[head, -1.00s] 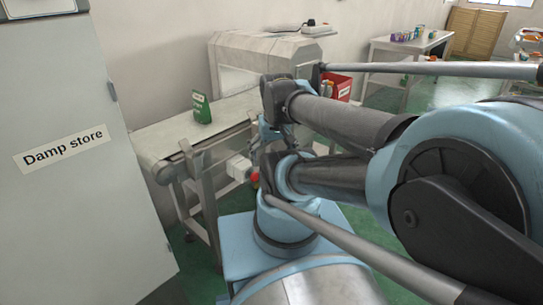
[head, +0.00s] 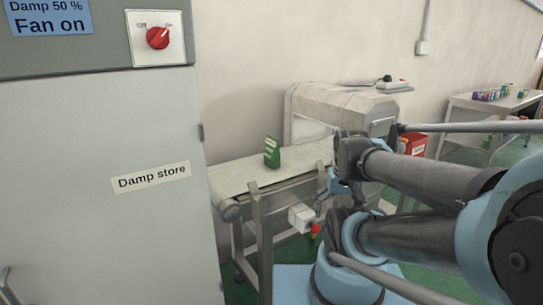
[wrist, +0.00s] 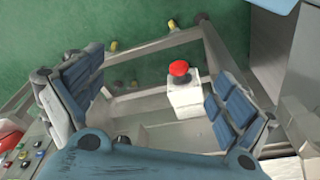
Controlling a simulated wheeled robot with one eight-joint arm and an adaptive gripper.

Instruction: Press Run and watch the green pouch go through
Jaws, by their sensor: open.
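The green pouch (head: 272,152) stands upright on the conveyor belt (head: 240,182), left of the metal detector's tunnel housing (head: 345,103) in the head view. My gripper (wrist: 152,85) is open and empty in the wrist view, its blue-padded fingers wide apart. A red mushroom button (wrist: 180,68) on a white box (wrist: 184,98) shows between the fingers, below and apart from them. The same red button (head: 315,230) hangs under the belt side in the head view. A panel with several small coloured buttons (wrist: 30,152) lies at the wrist view's lower left; I cannot read its labels.
A grey damp store cabinet (head: 100,230) with a red knob (head: 157,38) stands close at the left. A red bin (head: 413,144) is beyond the detector. A side table (head: 500,103) with small items stands at the far right. Metal frame rails (wrist: 150,55) run below my gripper.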

